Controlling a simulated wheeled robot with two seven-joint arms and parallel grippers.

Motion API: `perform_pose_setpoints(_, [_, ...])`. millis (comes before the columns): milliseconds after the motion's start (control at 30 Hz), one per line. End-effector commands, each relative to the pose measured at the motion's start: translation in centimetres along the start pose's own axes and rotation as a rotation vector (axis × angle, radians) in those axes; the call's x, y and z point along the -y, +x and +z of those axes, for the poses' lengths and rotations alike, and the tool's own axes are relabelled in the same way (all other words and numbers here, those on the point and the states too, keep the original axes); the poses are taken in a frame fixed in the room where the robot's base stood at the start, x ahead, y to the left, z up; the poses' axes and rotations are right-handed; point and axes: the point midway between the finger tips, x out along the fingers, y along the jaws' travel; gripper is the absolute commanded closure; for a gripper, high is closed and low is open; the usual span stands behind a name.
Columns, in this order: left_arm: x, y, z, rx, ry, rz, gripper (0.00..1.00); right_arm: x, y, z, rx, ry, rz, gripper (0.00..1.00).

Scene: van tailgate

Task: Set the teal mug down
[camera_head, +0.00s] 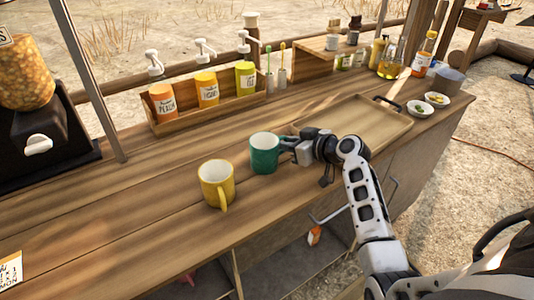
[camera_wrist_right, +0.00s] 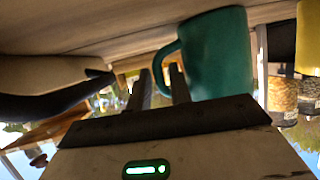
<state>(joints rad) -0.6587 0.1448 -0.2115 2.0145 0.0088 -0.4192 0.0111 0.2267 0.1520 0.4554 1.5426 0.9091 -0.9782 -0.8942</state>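The teal mug (camera_head: 264,153) is upright over the wooden counter, just right of the yellow mug (camera_head: 217,184). Its handle faces right, toward my right gripper (camera_head: 290,147). In the right wrist view, the teal mug (camera_wrist_right: 217,55) is close beyond the fingers, and its handle lies at the two fingertips (camera_wrist_right: 162,85). The right gripper appears shut on this handle, with the fingers partly hiding it. I cannot tell whether the mug's base touches the counter. My left gripper is not in view.
A wooden tray (camera_head: 375,128) lies right of the teal mug, behind my right arm. A bottle rack (camera_head: 209,108) with pump bottles stands at the back. Two small bowls (camera_head: 419,108) sit at the right end.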

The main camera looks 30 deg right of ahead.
Motion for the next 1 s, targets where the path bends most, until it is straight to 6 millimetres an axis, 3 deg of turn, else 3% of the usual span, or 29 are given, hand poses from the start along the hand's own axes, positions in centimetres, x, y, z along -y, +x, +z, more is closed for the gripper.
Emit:
perform_pose_setpoints(100, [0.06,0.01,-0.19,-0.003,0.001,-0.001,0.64,0.08,1.04,-0.07,-0.001,0.001,-0.001,0.79])
perform_pose_setpoints(333, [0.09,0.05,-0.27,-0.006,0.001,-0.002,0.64,0.06,1.16,-0.02,-0.001,-0.001,0.000,0.79])
perform_pose_setpoints(433, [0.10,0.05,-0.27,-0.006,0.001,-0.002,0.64,0.05,1.14,-0.02,-0.001,-0.001,0.000,1.00])
perform_pose_setpoints(1000, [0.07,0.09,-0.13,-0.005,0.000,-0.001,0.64,0.00,0.89,-0.57,-0.002,-0.002,0.000,1.00])
